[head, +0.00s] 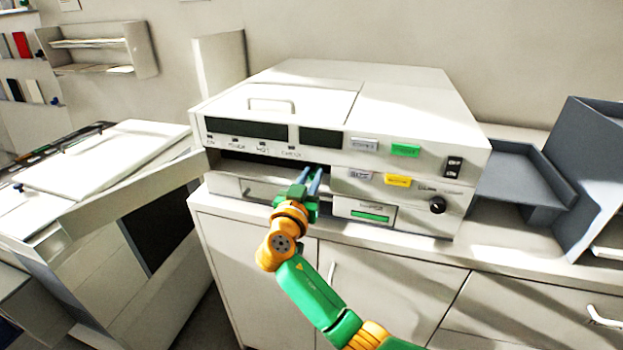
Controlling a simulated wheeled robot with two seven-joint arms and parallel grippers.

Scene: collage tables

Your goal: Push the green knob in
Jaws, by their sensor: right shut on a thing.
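A green button (405,150) sits on the front of the white machine (440,165), right of the dark display windows. It is the green control that shows most clearly; whether it is in or out I cannot tell. A black round knob (437,205) sits lower right. My right gripper (312,178) is at the machine's front, left of and below the green button and apart from it. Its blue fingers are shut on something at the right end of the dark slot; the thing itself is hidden. My left gripper is not in view.
A yellow button (397,180) and a panel with a green strip (370,214) are on the same front. A black power switch (453,167) is at its right. A grey tray (522,170) stands right of the machine; another white machine (110,165) stands left.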

